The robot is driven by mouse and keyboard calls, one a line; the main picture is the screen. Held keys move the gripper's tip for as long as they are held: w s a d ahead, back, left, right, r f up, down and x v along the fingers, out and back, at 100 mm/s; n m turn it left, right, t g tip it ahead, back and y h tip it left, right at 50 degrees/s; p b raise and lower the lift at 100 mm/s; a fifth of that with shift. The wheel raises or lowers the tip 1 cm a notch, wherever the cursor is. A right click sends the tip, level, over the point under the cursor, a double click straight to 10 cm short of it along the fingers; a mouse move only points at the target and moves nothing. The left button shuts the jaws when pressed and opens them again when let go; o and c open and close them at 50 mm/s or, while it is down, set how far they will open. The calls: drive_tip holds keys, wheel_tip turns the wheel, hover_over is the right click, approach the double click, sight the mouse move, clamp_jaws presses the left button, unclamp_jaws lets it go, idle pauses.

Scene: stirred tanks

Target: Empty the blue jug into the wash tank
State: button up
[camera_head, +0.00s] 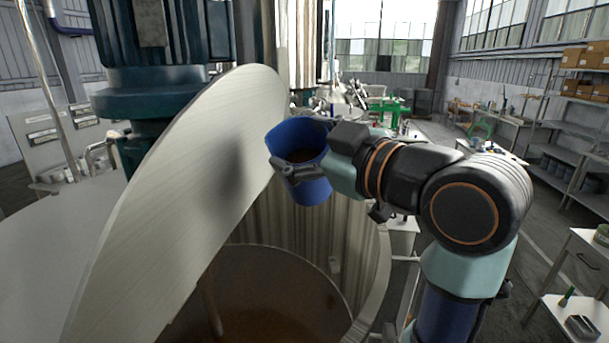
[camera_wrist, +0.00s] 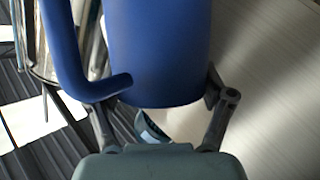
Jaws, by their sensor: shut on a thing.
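The blue jug (camera_head: 310,188) is in my gripper (camera_head: 300,172), over the open mouth of the large metal tank. The jug looks close to upright with a slight tilt, and brown contents show inside it. In the wrist view my gripper (camera_wrist: 165,115) is shut around the body of the jug (camera_wrist: 160,50), with the jug's handle at the left. The wash tank (camera_head: 350,235) is a tall steel vessel with brownish liquid at its bottom. Its raised lid (camera_head: 190,190) stands tilted to the left of the jug, very near it.
A dark teal motor unit (camera_head: 155,75) rises behind the lid at the left. Shelves with cardboard boxes (camera_head: 580,85) and small white tables (camera_head: 575,265) stand at the right.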

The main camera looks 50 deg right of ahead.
drive_tip(key=shift+f+b, duration=0.2)
drive_tip(key=shift+b, duration=0.3)
drive_tip(key=shift+a+f+n+t+b, duration=0.1)
drive_tip(key=shift+f+n+t+b, duration=0.1)
drive_tip(key=shift+n+t+b, duration=0.25)
drive_tip(key=shift+s+n+b, duration=0.1)
drive_tip(key=shift+n+b, duration=0.15)
drive_tip(key=shift+b, duration=0.05)
